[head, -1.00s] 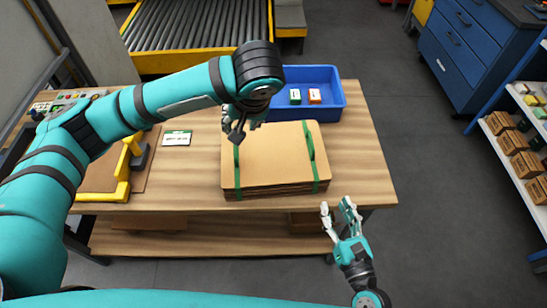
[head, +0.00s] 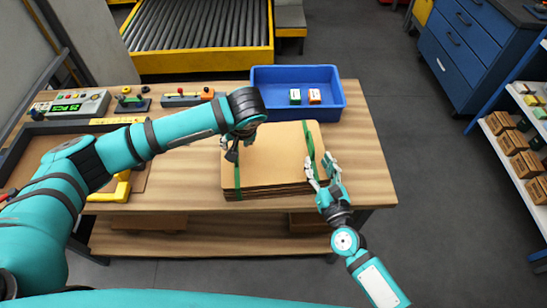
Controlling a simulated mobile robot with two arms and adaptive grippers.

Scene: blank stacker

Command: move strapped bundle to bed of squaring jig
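The strapped bundle (head: 270,153) is a stack of flat brown cardboard blanks with two green straps. It lies flat on the table's front middle. My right gripper (head: 319,166) is at its right edge, with spread fingers beside the raised loop of the right strap; contact is unclear. My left gripper (head: 232,152) is at the bundle's left side by the left strap, its fingers dark, partly hidden and hard to read. The squaring jig (head: 122,190) is at the left, with a yellow corner piece and a brown bed, largely covered by my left arm.
A blue bin (head: 335,112) with a green and an orange box stands behind the bundle. A control box (head: 80,103) and small devices line the table's back left. The wooden table (head: 365,170) is bare at the right. A roller conveyor (head: 200,25) is behind.

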